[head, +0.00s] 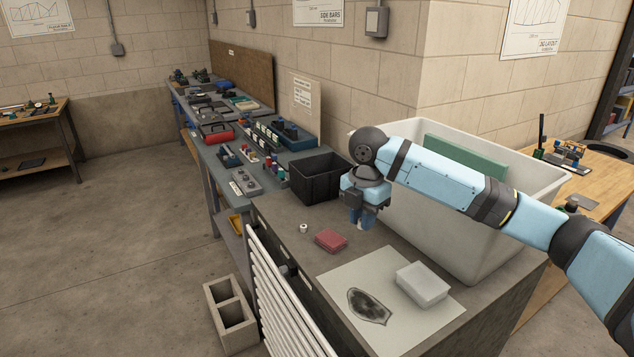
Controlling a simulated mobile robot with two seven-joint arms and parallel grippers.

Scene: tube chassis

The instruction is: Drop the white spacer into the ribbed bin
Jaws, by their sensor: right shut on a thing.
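My right gripper (361,224) points down over the grey bench top, close to the left side of the large white tub. It is shut on a small white piece (360,226), taken to be the white spacer; the fingers hide most of it. A black open bin (318,180), which looks like the ribbed bin, stands on the bench just left of and behind the gripper. Its ribs are hard to make out. My left gripper is not in view.
A small whitish ring (303,228) and a red block (331,241) lie on the bench in front of the bin. A pale box (422,285) sits on a paper sheet (345,280). The large white tub (450,225) holds a green panel (465,157).

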